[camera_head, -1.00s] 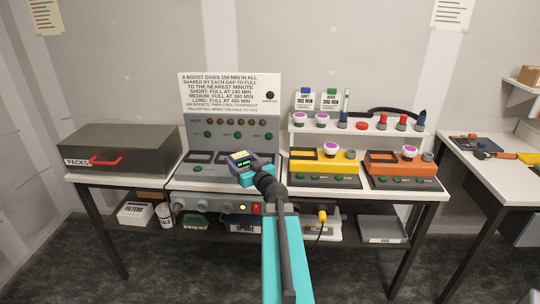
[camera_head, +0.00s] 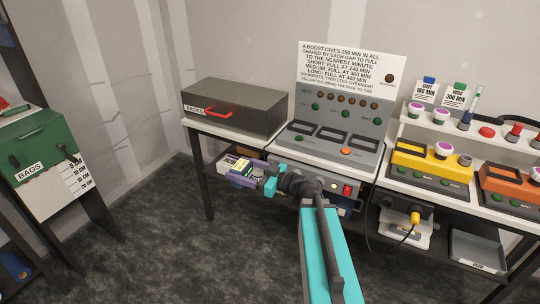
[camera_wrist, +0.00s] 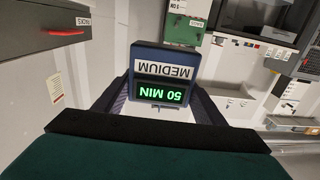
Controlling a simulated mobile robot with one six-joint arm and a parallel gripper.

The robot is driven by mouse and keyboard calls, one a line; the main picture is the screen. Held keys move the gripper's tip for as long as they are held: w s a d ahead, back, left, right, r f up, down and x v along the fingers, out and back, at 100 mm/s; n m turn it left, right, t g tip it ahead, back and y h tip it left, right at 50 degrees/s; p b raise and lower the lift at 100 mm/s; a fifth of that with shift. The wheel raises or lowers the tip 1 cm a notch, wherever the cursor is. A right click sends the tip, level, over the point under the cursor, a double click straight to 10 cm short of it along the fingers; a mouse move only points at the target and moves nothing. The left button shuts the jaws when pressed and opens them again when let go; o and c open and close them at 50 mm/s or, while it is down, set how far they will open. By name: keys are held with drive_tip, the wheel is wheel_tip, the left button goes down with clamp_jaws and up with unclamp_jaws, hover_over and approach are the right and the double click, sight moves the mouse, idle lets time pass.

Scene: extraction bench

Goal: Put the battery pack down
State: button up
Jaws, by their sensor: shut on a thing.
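My gripper (camera_head: 243,172) is shut on the battery pack (camera_head: 236,162), a dark blue block between purple fingers. In the wrist view the pack (camera_wrist: 162,72) reads "MEDIUM" and its green display "50 MIN", both upside down. The gripper (camera_wrist: 160,103) has one finger on each side of it. In the head view the pack is in front of the bench's left part, below the "PACKS" box (camera_head: 238,105), apparently in the air. The grey charger (camera_head: 334,142) is to its right, with three dark bays that look empty.
The yellow device (camera_head: 430,163) and orange device (camera_head: 510,180) stand right of the charger. A shelf under the bench holds a grey tray (camera_head: 478,250). A green "BAGS" cabinet (camera_head: 38,145) stands at the left. The floor between is clear.

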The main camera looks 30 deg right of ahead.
drive_tip(key=s+a+f+n+g+y, duration=0.1)
drive_tip(key=s+a+n+g+y, duration=0.2)
drive_tip(key=a, duration=0.6)
drive_tip(key=shift+a+f+g, duration=0.3)
drive_tip(key=shift+a, duration=0.05)
drive_tip(key=shift+s, duration=0.2)
